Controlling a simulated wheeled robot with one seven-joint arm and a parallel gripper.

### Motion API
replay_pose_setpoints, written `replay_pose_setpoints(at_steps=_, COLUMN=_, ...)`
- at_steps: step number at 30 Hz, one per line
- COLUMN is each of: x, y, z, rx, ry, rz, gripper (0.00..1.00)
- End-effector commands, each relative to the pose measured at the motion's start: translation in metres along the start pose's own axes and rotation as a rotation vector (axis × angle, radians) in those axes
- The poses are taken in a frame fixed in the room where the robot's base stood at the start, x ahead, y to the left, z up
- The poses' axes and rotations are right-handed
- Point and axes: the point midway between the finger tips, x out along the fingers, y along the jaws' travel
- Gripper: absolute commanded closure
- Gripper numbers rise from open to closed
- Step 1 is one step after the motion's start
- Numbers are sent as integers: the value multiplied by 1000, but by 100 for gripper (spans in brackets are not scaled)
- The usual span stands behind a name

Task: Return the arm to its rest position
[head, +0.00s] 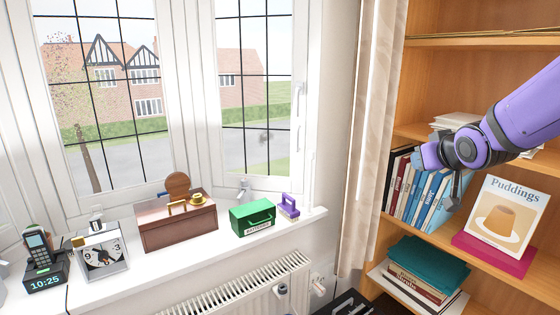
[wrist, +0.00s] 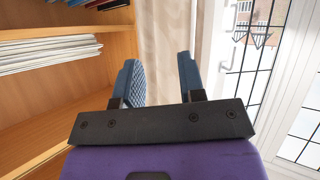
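My purple arm comes in from the right edge of the head view, in front of the bookshelf. My gripper (head: 455,190) hangs at its end in front of the blue-spined books, left of the Puddings book. In the wrist view my gripper (wrist: 158,85) shows two blue pads held wide apart with nothing between them. It is open and empty. Beyond the pads are the pale curtain and wall.
A bookshelf (head: 470,65) stands at right, with the Puddings book (head: 507,219) on a pink book. On the windowsill stand a phone (head: 40,252), a clock (head: 102,251), a brown box (head: 178,227), a green tin (head: 252,217) and a purple object (head: 288,207). A radiator (head: 245,290) is below.

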Motion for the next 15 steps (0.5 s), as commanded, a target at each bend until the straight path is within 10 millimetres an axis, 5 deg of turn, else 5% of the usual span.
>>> replay_pose_setpoints(at_steps=15, x=-182, y=-21, z=66, rx=102, ry=-410, rz=21, gripper=63)
